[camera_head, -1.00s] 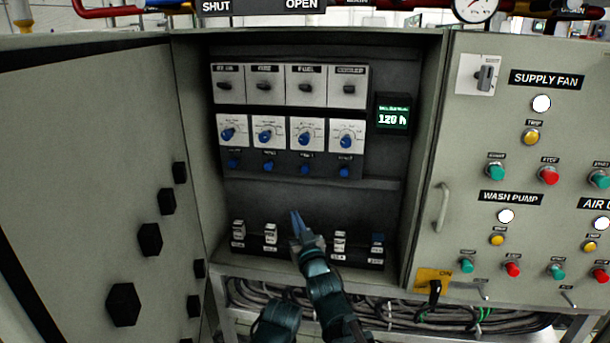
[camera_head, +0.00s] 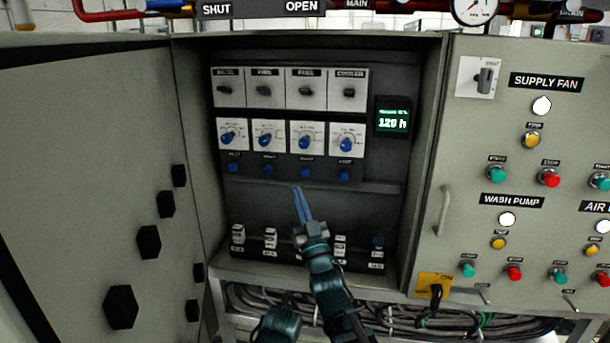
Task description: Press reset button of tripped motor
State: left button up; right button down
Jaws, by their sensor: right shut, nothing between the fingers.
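The open cabinet holds a row of overload relays with blue dials. Below the dials is a row of small blue buttons: first (camera_head: 233,168), second (camera_head: 268,170), third (camera_head: 305,173) and fourth (camera_head: 344,176). Their labels are too small to read, and I cannot tell which motor tripped. My right gripper (camera_head: 301,205) reaches up from below with its blue fingers shut and empty. Its tips are just below the third button in the picture; I see no contact. It hides part of the lower terminal row. My left gripper is not in view.
White breakers (camera_head: 307,89) sit above the relays, with a green-lit display (camera_head: 393,118) on the right. The open cabinet door (camera_head: 95,150) stands left. The right panel (camera_head: 460,130) carries lamps, buttons and a handle (camera_head: 443,210). Cables run below.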

jog(key=w+d, duration=0.1)
jog(key=w, duration=0.6)
jog(key=shift+w+d, duration=0.15)
jog(key=shift+d, duration=0.05)
jog(key=shift+w, duration=0.1)
dwell(1.8)
jog(key=shift+w+d, duration=0.1)
jog(key=shift+w, duration=0.2)
jog(key=shift+w+d, duration=0.1)
jog(key=shift+w, duration=0.4)
dwell(0.8)
jog(key=shift+s, duration=0.1)
jog(key=shift+s+a, duration=0.2)
jog(key=shift+s, duration=0.6)
jog(key=shift+s, duration=0.1)
jog(key=shift+s+a, duration=0.25)
jog(key=shift+s, duration=0.95)
jog(key=shift+s+a, duration=0.2)
jog(key=shift+s, duration=1)
